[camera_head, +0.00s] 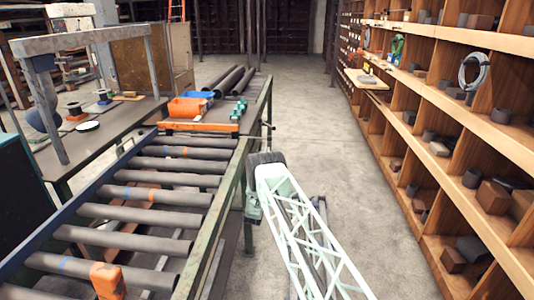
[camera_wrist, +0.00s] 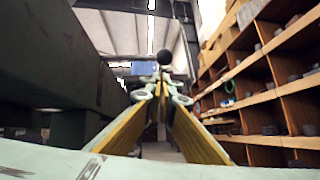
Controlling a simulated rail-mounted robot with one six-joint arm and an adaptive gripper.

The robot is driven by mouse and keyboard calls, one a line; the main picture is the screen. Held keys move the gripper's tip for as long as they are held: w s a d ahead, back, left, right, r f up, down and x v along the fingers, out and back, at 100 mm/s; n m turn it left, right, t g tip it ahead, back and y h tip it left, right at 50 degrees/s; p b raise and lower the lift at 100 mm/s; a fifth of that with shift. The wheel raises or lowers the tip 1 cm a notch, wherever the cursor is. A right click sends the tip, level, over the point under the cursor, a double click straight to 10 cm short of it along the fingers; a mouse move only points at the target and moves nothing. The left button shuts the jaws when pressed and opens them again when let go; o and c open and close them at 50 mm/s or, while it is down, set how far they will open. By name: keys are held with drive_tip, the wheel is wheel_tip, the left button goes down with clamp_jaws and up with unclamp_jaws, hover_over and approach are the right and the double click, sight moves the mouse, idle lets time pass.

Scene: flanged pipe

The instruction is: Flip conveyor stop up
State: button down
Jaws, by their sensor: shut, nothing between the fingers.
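An orange bar (camera_head: 198,127), which looks like the conveyor stop, lies across the far end of the roller conveyor (camera_head: 228,208). A thin lever (camera_head: 268,126) shows at the conveyor's right side near the bar. In the wrist view a round black knob (camera_wrist: 165,57) appears just beyond my fingertips, near the middle. I cannot tell whether my fingers touch it. My gripper (camera_wrist: 164,92) is shut and empty, its yellow-sided fingers pointing ahead. In the head view my own arm hides the gripper.
The dark conveyor side (camera_wrist: 50,65) is close on the left in the wrist view. Orange and blue bins (camera_head: 188,107) and pipes (camera_head: 230,80) lie beyond the bar. Wooden shelving (camera_head: 440,95) stands right. The aisle floor (camera_head: 318,130) is clear.

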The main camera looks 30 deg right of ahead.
drive_tip(key=p+v, duration=0.2)
drive_tip(key=v, duration=0.8)
drive_tip(key=shift+f, duration=0.45)
